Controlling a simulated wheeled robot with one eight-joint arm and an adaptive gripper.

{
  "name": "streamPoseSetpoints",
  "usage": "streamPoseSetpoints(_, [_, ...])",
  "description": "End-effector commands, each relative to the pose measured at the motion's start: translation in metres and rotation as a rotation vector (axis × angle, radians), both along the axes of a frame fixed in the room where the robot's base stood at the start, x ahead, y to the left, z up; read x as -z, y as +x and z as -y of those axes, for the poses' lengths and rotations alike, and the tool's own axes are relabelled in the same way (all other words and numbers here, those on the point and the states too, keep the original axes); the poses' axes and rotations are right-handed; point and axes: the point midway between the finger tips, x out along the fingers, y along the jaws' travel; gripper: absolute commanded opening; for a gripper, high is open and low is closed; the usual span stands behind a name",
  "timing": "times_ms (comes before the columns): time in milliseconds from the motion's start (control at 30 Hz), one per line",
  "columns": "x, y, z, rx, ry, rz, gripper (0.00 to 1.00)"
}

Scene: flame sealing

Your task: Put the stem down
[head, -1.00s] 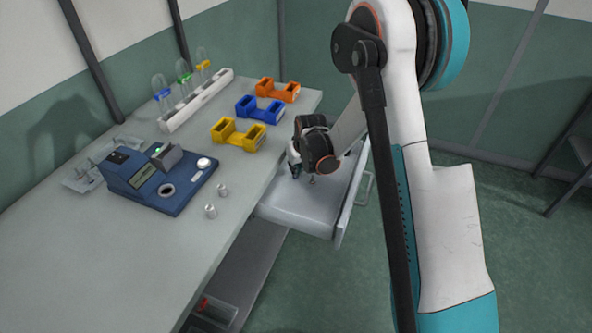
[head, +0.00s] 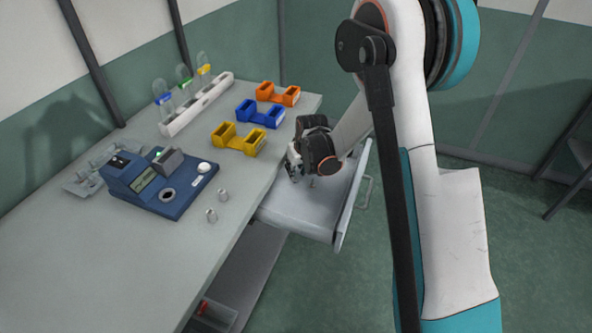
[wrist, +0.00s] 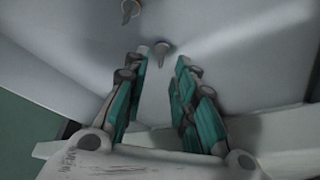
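My gripper (head: 293,174) is low inside the open drawer (head: 300,210). In the wrist view my gripper (wrist: 162,58) has its two teal-padded fingers apart. A small grey metal stem-like piece (wrist: 161,50) shows between the fingertips, with clear gaps to both fingers. I cannot tell whether it stands or lies on the drawer floor. A second similar piece with a brownish end (wrist: 130,9) is farther off at the top edge. In the head view one small piece (head: 312,182) shows beside my gripper; the other is hidden.
The worktop left of the drawer holds a blue device (head: 160,190), two small metal cylinders, and yellow (head: 238,139), blue (head: 260,112) and orange (head: 278,94) holders. A white rack (head: 197,104) with glass tubes stands behind. The drawer front (head: 352,205) rises right of my gripper.

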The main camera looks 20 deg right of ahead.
Motion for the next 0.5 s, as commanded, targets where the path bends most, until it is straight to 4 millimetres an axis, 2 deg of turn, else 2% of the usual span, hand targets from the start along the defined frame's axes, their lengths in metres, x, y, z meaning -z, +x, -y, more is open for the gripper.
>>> streamPoseSetpoints(33, [-0.013,-0.005,0.001,0.0,0.0,0.0,0.25])
streamPoseSetpoints(200, [-0.047,-0.018,0.003,0.0,0.0,0.0,0.25])
streamPoseSetpoints(400, [-0.079,-0.031,0.005,0.0,0.0,0.0,0.25])
streamPoseSetpoints(500, [-0.088,-0.036,0.006,0.0,0.0,0.0,0.25])
